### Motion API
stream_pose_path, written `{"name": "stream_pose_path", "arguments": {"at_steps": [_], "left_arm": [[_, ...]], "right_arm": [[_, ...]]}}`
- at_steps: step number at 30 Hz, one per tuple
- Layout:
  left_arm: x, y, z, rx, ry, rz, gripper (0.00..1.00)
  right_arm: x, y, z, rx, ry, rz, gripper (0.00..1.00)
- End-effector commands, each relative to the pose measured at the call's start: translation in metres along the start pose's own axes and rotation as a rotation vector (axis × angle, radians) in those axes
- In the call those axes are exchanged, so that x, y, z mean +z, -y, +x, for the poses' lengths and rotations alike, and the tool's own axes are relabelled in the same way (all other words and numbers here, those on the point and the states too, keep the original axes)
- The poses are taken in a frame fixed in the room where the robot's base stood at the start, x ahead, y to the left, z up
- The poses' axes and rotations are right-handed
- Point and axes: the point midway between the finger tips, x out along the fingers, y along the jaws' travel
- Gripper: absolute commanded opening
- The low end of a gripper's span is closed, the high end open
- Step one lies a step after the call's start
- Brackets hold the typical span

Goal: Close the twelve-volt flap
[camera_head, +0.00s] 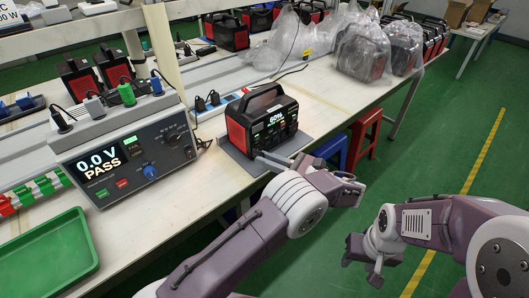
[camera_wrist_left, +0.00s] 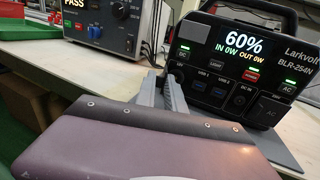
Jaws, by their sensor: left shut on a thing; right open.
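The power station (camera_head: 262,121) is a black and red box with a carry handle, standing upright on a grey mat (camera_head: 238,158) on the bench. Its lit screen reads 60%, and its front also shows in the left wrist view (camera_wrist_left: 240,65). My left gripper (camera_head: 262,160) is at the lower left of that front, and its grey fingers (camera_wrist_left: 165,92) are closed together there. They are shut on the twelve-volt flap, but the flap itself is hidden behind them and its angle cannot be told. My right gripper (camera_head: 361,266) is open and empty, off the bench over the floor.
A tester (camera_head: 125,158) reading 0.0 V PASS stands left of the power station, with cables and plugs behind. A green tray (camera_head: 47,262) lies at the front left. Bagged units (camera_head: 362,50) stand further back. Blue and red stools (camera_head: 365,134) are beside the bench.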

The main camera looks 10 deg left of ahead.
Motion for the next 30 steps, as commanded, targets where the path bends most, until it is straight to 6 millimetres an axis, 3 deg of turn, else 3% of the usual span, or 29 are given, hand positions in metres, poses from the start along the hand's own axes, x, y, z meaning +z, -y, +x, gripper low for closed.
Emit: {"name": "stream_pose_path", "arguments": {"at_steps": [9, 27, 28, 30], "left_arm": [[-0.0008, 0.0038, 0.0, 0.109, 0.0, 0.002, 0.0], [-0.0016, 0.0049, -0.0003, 0.136, 0.0, 0.004, 0.0], [-0.0016, 0.0049, -0.0003, 0.136, 0.0, 0.004, 0.19], [-0.0015, 0.0052, -0.0004, 0.135, 0.0, 0.004, 0.33]], "right_arm": [[-0.0012, 0.0002, -0.0118, 0.0, 0.0, 0.0, 0.46], [-0.0013, 0.0002, -0.0131, 0.0, 0.0, 0.0, 0.46], [-0.0013, 0.0003, -0.0131, 0.0, 0.0, 0.0, 0.46], [-0.0013, 0.0003, -0.0131, 0.0, 0.0, 0.0, 0.46]]}}
